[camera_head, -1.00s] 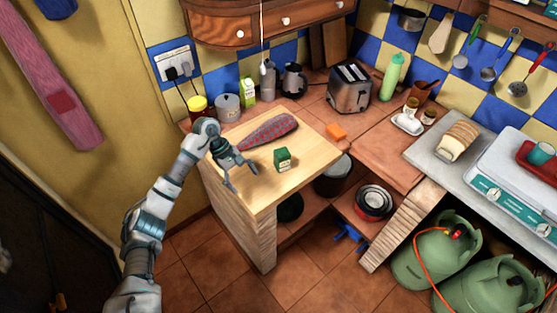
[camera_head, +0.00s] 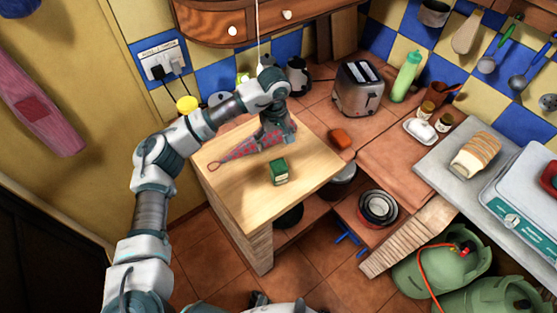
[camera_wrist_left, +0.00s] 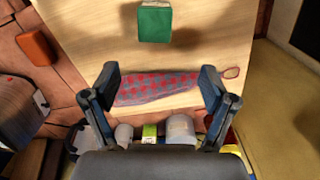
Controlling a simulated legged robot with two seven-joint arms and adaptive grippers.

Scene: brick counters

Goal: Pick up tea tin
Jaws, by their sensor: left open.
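The tea tin, a small dark green box with a pale label (camera_head: 279,171), stands on the light wooden counter top (camera_head: 225,185). It also shows at the top of the left wrist view (camera_wrist_left: 155,22). My left gripper (camera_head: 280,138) is above the back part of this top, behind the tin in the head view. My right gripper is not in view.
A red checked cloth item (camera_head: 238,147) with a loop lies behind the tin, partly under my left gripper. An orange-brown block (camera_head: 340,138) is to the right. A toaster (camera_head: 358,88) stands further back. Bare wood surrounds the tin's front and left.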

